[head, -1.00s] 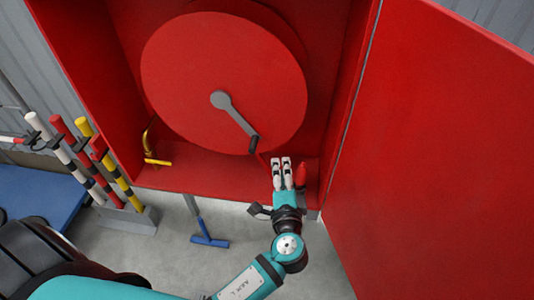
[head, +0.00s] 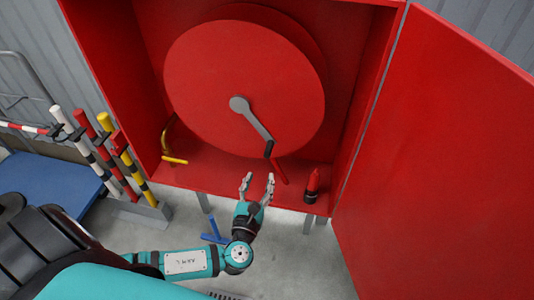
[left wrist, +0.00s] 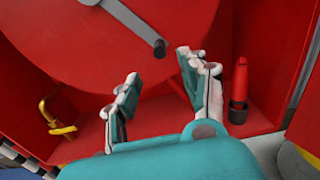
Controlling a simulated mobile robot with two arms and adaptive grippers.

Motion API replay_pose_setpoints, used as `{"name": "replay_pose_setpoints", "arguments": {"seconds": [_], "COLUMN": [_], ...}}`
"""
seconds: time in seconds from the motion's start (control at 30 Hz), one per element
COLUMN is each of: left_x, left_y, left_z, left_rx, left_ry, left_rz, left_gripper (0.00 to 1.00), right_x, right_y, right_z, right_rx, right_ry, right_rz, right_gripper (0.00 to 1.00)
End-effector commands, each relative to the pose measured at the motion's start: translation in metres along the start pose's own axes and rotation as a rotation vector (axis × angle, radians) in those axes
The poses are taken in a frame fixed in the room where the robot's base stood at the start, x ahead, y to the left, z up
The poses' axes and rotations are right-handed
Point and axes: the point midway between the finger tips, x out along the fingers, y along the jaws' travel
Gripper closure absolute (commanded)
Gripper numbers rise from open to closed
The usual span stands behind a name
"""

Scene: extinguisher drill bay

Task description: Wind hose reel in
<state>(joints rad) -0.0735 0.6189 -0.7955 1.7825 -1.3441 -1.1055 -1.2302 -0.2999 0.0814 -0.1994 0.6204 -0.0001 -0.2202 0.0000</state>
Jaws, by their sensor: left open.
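The hose reel (head: 225,70) is a large red disc inside the open red cabinet. Its grey crank arm (head: 257,122) runs from the hub down to the right and ends in a dark handle (head: 269,149). In the left wrist view the dark handle (left wrist: 160,49) hangs beyond my fingers. A short red hose end (head: 279,171) shows just below the handle in the head view. My left gripper (head: 257,180) is open and empty, below the handle and apart from it. Its spread fingers also show in the left wrist view (left wrist: 158,70). My right gripper is not in view.
A red nozzle with a black base (head: 312,187) stands on the cabinet floor at the right. A yellow valve lever (head: 174,160) is at the left. The cabinet door (head: 440,140) stands open at the right. Striped poles (head: 110,155) stand left of the cabinet.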

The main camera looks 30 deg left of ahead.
Motion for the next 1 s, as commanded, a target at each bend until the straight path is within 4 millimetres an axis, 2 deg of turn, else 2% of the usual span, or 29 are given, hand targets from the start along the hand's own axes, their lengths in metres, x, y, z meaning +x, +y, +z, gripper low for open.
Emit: {"name": "replay_pose_setpoints", "arguments": {"seconds": [0.03, 0.2, 0.43, 0.6, 0.9, 1.0], "left_x": [0.013, 0.05, 0.086, 0.099, 0.101, 0.101], "left_y": [0.0, 0.0, -0.001, 0.0, 0.0, 0.0], "left_z": [0.003, 0.003, 0.001, 0.0, -0.001, -0.001], "left_rx": [0.0, -0.001, -0.002, -0.003, -0.003, -0.003], "left_ry": [-0.003, -0.002, 0.0, 0.001, 0.002, 0.002], "left_rz": [0.002, 0.002, 0.001, 0.001, 0.0, 0.0], "left_gripper": [0.56, 0.56, 0.56, 0.56, 0.56, 0.68], "right_x": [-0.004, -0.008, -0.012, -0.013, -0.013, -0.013], "right_y": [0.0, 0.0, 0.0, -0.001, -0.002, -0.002], "right_z": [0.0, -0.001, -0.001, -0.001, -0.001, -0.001], "right_rx": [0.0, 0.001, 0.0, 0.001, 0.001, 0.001], "right_ry": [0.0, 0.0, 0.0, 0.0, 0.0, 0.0], "right_rz": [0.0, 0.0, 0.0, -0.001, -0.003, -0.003], "right_gripper": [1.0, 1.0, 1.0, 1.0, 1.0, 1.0]}}
